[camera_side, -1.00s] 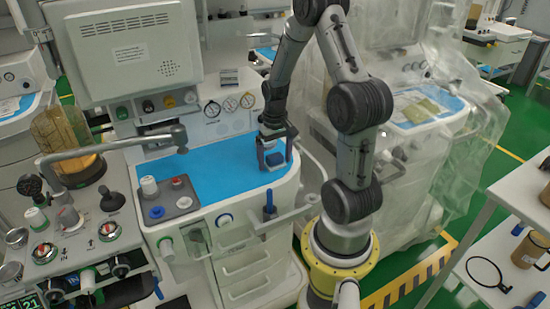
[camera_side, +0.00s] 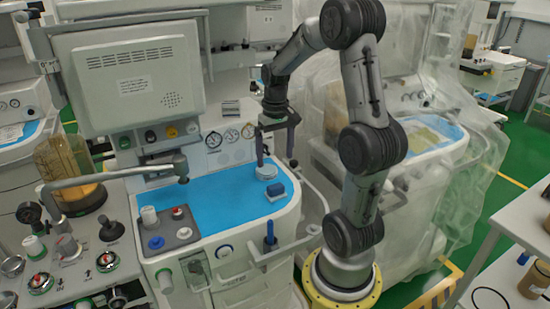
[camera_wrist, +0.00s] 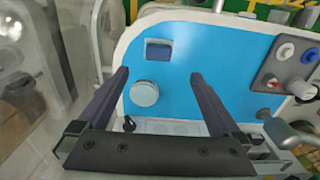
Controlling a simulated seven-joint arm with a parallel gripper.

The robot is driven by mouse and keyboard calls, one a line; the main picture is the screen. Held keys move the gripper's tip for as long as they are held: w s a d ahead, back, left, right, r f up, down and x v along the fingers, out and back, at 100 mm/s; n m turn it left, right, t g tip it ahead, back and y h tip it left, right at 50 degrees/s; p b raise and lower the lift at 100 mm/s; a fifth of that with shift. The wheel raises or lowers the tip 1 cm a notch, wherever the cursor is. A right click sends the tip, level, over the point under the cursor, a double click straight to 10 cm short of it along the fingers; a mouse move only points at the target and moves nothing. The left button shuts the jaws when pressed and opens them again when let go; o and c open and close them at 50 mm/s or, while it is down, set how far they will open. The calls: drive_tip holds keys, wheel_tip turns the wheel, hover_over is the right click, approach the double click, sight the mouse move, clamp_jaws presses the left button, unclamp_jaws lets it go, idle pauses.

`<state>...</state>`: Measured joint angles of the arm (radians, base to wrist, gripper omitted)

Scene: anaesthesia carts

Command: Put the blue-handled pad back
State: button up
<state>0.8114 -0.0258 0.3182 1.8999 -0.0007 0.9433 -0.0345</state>
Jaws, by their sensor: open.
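The blue-handled pad (camera_side: 275,191), a small dark blue block with a pale base, lies on the blue mat (camera_side: 215,196) of the cart top near its right end. It shows as a dark blue rectangle in the wrist view (camera_wrist: 158,50). My gripper (camera_side: 276,158) is open and empty, above the mat, with its fingers pointing down. In the wrist view my gripper (camera_wrist: 158,75) has its fingers wide apart, and the pad shows just beyond the tips, between their lines. A round pale disc (camera_side: 266,173) sits behind the pad, under the left finger in the side view.
A grey panel with knobs (camera_side: 168,232) stands at the mat's left end. A blue upright piece (camera_side: 270,232) stands at the cart's front rail. A monitor (camera_side: 132,75) rises behind on the left. The middle of the mat is clear.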

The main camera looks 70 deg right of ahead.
drive_tip(key=a+r+n+t+h, duration=0.1)
drive_tip(key=a+r+n+t, duration=0.35)
drive_tip(key=a, duration=0.95)
drive_tip(key=s+a+r+n, duration=0.2)
drive_tip(key=s+a, duration=0.1)
drive_tip(key=a, duration=0.2)
drive_tip(key=s+a+r+n+t+y, duration=0.1)
drive_tip(key=s+a+r+n, duration=0.1)
drive_tip(key=a, duration=0.3)
drive_tip(key=shift+s, duration=0.65)
drive_tip(key=shift+n, duration=0.25)
